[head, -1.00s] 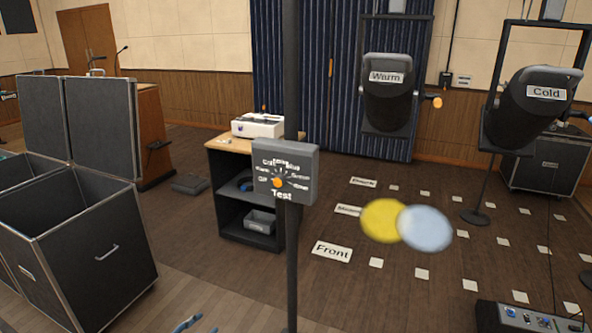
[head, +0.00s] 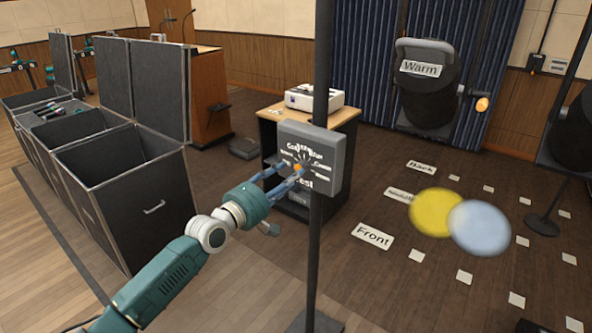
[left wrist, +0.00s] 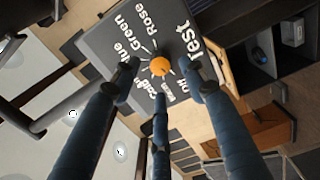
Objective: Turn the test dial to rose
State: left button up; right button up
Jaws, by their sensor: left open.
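The test dial is a small orange knob (head: 298,168) on the face of a grey box (head: 326,150) fixed to a dark upright pole. My left gripper (head: 287,180) reaches up to it from the lower left, its blue fingers open at the box face and partly covering the labels. In the left wrist view the orange knob (left wrist: 160,66) lies between the spread fingertips of my left gripper (left wrist: 161,78); contact is not clear. The printed word Rose (left wrist: 146,19) is readable near Green and Test. Which label the knob points at is unclear. My right gripper is out of view.
The pole (head: 317,240) stands in front of a wooden-topped shelf (head: 342,113) with a white device. Open black cases (head: 135,205) stand at the left. Warm lamp (head: 425,95) hangs at the right.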

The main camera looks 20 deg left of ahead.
aim_at(298, 169)
pick_arm(q)
jog(key=shift+x, duration=1.95)
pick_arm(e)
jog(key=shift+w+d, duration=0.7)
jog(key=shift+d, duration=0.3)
